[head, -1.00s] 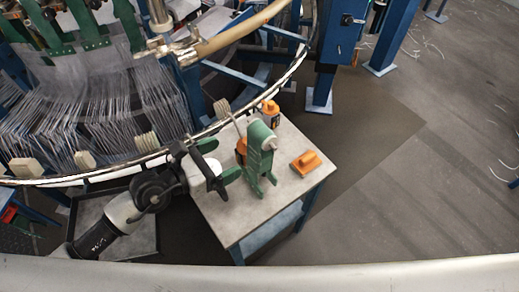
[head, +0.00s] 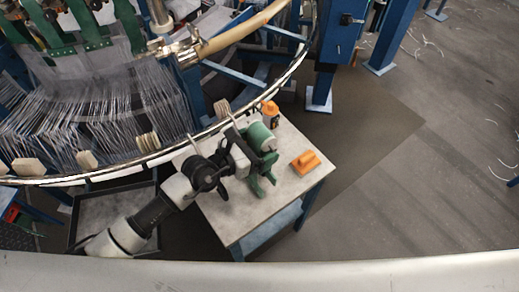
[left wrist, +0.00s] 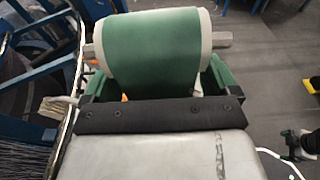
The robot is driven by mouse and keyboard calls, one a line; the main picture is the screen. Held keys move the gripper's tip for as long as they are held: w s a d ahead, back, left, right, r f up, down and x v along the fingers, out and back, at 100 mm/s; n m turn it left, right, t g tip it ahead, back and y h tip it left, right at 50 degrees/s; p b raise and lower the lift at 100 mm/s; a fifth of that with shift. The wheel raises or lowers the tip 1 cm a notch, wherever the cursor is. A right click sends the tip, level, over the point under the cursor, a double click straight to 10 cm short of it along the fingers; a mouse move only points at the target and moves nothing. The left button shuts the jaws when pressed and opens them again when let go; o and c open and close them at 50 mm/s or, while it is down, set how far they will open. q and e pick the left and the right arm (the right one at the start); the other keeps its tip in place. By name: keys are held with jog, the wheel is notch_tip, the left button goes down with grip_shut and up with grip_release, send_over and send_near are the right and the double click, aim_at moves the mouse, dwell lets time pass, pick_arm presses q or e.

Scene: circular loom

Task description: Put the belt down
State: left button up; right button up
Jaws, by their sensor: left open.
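In the left wrist view the belt (left wrist: 152,48) fills the upper middle, with a pale bar sticking out at both ends. My left gripper (head: 250,158) is at the near side of the stand, close to the belt. In the left wrist view its green fingers (left wrist: 155,82) are apart, one toward each end of the roll. I cannot tell whether they touch it.
The table (head: 222,217) has a grey top. An orange block (head: 305,162) lies right of the stand, and an orange and black bottle (head: 270,113) stands behind it. The loom's round rim (head: 296,65) runs close behind the table. Open floor lies to the right.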

aim_at(255, 138)
pick_arm(q)
jog(key=c, duration=1.2)
jog(key=shift+r, duration=0.55)
jog(key=shift+c, duration=0.2)
jog(key=r, duration=0.2)
jog(key=r+p, duration=0.1)
jog(key=shift+s+d+r, duration=0.15)
jog(key=shift+d+r, duration=0.05)
jog(key=shift+r, duration=0.2)
jog(key=s+d+r+p, duration=0.1)
jog(key=s+d+r, duration=0.4)
jog(key=d, duration=0.4)
jog(key=shift+s+d+r, duration=0.15)
jog(key=shift+d+r, duration=0.25)
jog(key=shift+r, duration=0.2)
